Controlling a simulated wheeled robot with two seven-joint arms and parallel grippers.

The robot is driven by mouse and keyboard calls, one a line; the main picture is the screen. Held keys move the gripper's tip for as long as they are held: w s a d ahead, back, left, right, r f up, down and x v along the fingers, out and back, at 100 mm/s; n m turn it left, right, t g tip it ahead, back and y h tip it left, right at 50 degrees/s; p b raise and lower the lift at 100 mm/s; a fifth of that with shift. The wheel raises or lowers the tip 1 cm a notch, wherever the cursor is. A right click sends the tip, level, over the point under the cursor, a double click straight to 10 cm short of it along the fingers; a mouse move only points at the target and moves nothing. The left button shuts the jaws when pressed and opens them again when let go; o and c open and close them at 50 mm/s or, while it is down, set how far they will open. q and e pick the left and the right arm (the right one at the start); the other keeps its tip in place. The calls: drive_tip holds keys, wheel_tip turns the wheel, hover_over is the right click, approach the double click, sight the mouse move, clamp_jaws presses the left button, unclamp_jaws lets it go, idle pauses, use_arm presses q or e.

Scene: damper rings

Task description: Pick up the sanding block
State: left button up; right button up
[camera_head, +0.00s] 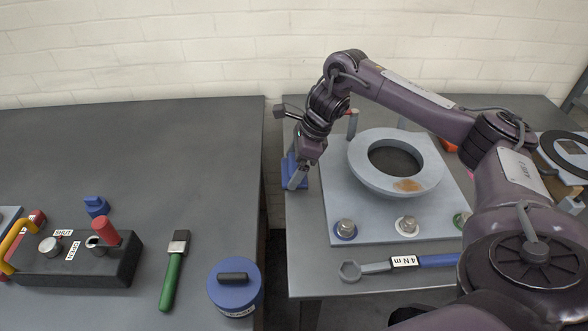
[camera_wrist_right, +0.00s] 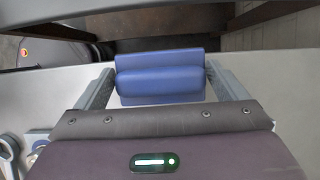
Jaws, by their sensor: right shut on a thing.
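The sanding block is blue and shows in the head view (camera_head: 288,171) at the left edge of the right-hand table. My right gripper (camera_head: 296,178) reaches down over it from above, with its fingers closed on the block. In the right wrist view the blue block (camera_wrist_right: 160,84) sits between the two grey fingers, with a finger against each end. I cannot tell whether the block touches the table or is slightly above it. Part of the block is hidden behind a finger in the head view. My left gripper is not in view.
Right of the block, a grey plate (camera_head: 335,220) carries a large grey ring (camera_head: 365,180) and several knobs. A blue-handled wrench (camera_head: 437,260) lies in front. A gap separates the left table (camera_head: 190,140), which holds a green-handled tool (camera_head: 172,280), a blue lidded pot (camera_head: 236,290) and a black box (camera_head: 75,268).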

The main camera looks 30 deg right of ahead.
sight(294, 162)
drive_tip(key=shift+w+r, duration=0.1)
drive_tip(key=shift+r, duration=0.35)
wheel_tip(294, 162, up, 2)
drive_tip(key=shift+r, duration=0.1)
wheel_tip(294, 162, up, 17)
drive_tip(key=p, duration=0.8)
drive_tip(key=shift+p, duration=0.35)
drive_tip(key=o, duration=0.5)
drive_tip(key=c, duration=0.4)
drive_tip(key=shift+o, duration=0.2)
drive_tip(key=shift+s, duration=0.2)
